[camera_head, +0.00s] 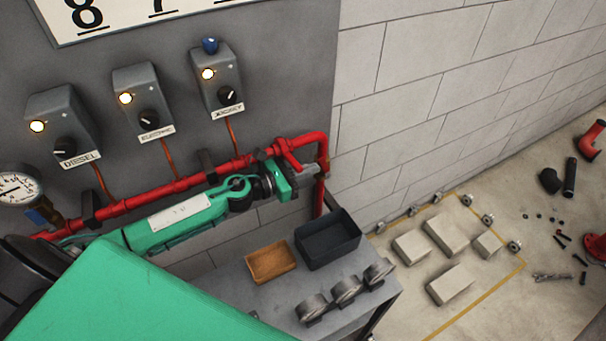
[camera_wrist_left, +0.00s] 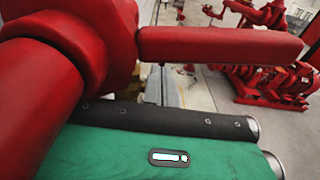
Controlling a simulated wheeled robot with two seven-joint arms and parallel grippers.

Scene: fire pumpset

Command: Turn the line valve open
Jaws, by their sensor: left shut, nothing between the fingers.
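The line valve (camera_head: 278,150) sits on the red pipe along the wall in the head view, near the pipe's right-hand bend. Its red lever handle (camera_wrist_left: 222,45) runs to the right across the top of the left wrist view. My left gripper (camera_head: 309,171) is shut and empty at the end of my green arm, just below the valve and pipe. In the left wrist view the handle lies close by the gripper, with the red valve body at left. I cannot tell whether they touch. The right gripper is not in view.
Diesel, electric and jockey switch boxes (camera_head: 138,103) hang above the pipe. A pressure gauge (camera_head: 17,188) is at left. Blocks and loose parts lie on the floor at right.

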